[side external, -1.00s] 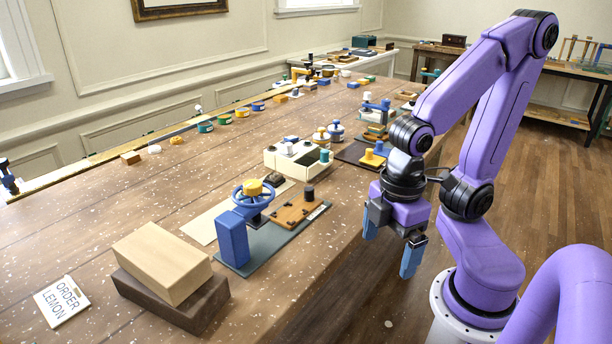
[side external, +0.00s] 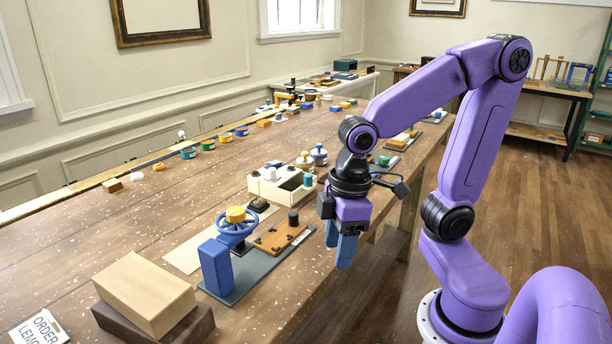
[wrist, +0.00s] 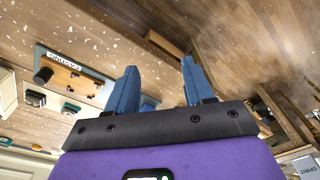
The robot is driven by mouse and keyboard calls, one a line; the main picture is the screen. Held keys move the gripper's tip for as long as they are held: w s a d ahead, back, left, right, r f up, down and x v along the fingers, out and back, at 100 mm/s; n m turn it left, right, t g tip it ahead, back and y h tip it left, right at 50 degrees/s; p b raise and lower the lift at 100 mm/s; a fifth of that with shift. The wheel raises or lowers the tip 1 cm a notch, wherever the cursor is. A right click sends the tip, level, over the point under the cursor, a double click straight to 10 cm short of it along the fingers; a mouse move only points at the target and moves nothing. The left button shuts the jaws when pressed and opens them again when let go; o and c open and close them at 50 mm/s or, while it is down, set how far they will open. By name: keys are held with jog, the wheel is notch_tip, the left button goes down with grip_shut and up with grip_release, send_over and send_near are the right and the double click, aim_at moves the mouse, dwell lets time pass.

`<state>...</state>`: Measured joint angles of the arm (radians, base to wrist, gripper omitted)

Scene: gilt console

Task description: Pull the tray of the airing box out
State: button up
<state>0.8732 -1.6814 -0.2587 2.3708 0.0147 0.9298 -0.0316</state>
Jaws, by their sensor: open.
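My gripper (side external: 339,255) is open and empty, pointing down just off the near edge of the table. In the wrist view its two blue fingers (wrist: 159,68) stand apart with nothing held between them. No label marks the airing box, and I cannot tell for certain which thing it is. A pale wood block on a dark brown base (side external: 145,292) sits at the front left, well left of my gripper. A cream box with a dark open top (side external: 284,186) stands farther back, left of my gripper. No tray handle can be made out.
A grey-green board (side external: 250,276) carries a blue post with a handwheel (side external: 236,224) and an orange-brown plate (side external: 281,236), left of my gripper. An "ORDER LEMON" card (side external: 40,328) lies at the front left. Several small pots line the back. The floor beside the table is clear.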

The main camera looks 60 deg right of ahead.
jog(key=w+d+r+m, duration=0.3)
jog(key=w+m, duration=0.1)
jog(key=w, duration=0.4)
notch_tip(320, 180, up, 8)
jog(key=m+t+h, duration=0.2)
jog(key=m+t, duration=0.1)
jog(key=m, duration=0.6)
send_over(308, 175)
jog(key=s+a, duration=0.2)
jog(key=s, duration=0.5)
jog(key=shift+t, duration=0.3)
jog(key=x, duration=1.7)
jog(key=shift+d+f, duration=0.2)
